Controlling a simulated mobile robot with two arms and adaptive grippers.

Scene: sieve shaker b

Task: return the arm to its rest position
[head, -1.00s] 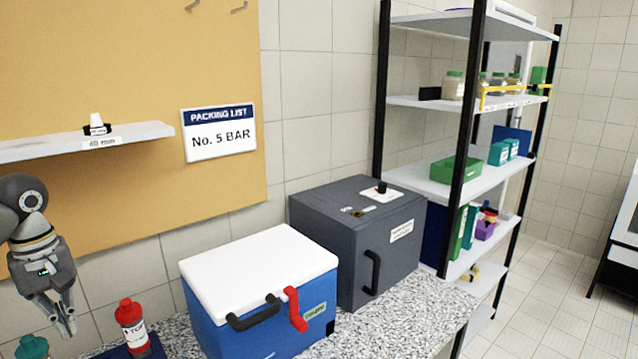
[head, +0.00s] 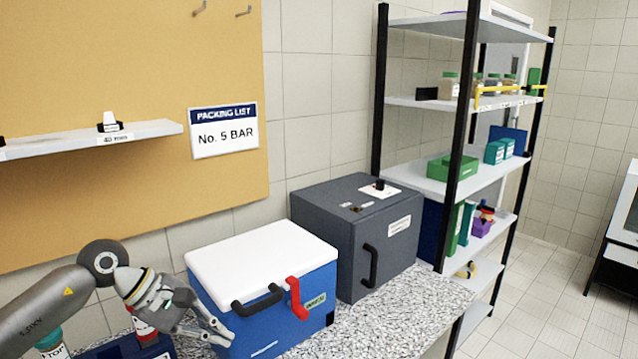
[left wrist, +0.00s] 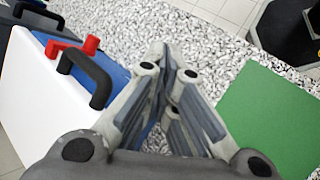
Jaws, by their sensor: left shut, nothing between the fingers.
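My left gripper (head: 218,334) is in the lower left of the head view, in front of the left side of the blue cooler box (head: 262,322) with its white lid (head: 262,258). Its fingers are together and hold nothing. In the left wrist view the closed fingers (left wrist: 168,75) hang over the speckled counter, with the cooler's black handle (left wrist: 88,75) and red latch (left wrist: 80,50) to their left. I cannot tell whether the fingers touch the cooler. My right gripper is not in view.
A grey box (head: 335,250) stands right of the cooler. A green mat (left wrist: 268,120) lies on the speckled counter (head: 400,305).

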